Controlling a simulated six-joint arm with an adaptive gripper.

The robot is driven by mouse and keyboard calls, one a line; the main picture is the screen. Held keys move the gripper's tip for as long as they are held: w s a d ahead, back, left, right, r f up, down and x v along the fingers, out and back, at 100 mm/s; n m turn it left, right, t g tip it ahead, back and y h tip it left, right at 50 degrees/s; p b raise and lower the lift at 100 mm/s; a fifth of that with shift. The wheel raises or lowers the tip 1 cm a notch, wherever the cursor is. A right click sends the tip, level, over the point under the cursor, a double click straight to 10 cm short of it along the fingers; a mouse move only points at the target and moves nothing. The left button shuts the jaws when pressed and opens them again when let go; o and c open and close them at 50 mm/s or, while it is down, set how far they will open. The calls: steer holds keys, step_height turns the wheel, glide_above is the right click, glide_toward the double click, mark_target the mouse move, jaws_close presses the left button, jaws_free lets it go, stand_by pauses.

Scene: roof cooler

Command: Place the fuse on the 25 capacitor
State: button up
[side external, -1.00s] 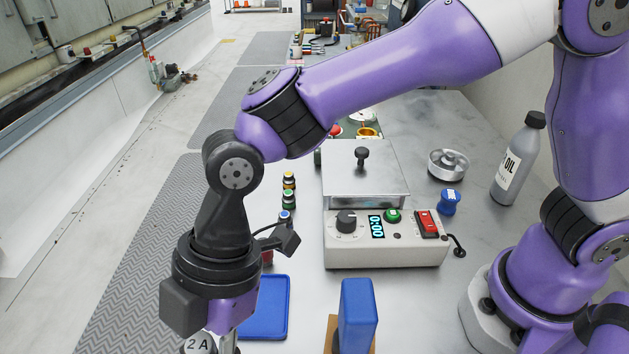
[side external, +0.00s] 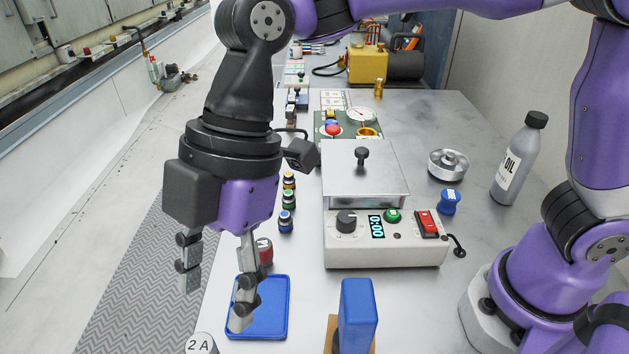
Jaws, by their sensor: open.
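A pale grey, round-topped piece marked "2 A" (side external: 200,344), which looks like the fuse, shows at the bottom edge of the picture. The frame cuts off its lower part, so I cannot tell what it stands on. My gripper (side external: 215,302) is open and empty, pointing down above it, with its fingers spread apart.
A blue tray (side external: 281,290) lies behind my right finger, with a red cylinder (side external: 265,250) beyond it. A blue block (side external: 358,315) stands at the front. A control box (side external: 385,248) with a metal lid is right of the cylinders. An oil bottle (side external: 517,160) stands further right.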

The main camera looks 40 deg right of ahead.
steer(key=w+d+r+m+t, duration=0.2)
steer(key=d+m, duration=0.3)
steer(key=d, duration=0.2)
steer(key=w+d+r+m+t, duration=0.1)
steer(key=d+r+m+t, duration=0.1)
steer(key=d+m, duration=0.35)
steer(key=s+d+f+m+t+h, duration=0.1)
steer(key=s+d+f+m+h, duration=0.1)
steer(key=d+m, duration=0.3)
steer(key=s+d+f+m+t+h, duration=0.1)
steer(key=d+m, duration=0.4)
steer(key=d, duration=0.7)
steer(key=shift+s+f+t+h, duration=0.3)
steer(key=shift+s+f+h, duration=0.2)
steer(key=shift+s+h, duration=0.2)
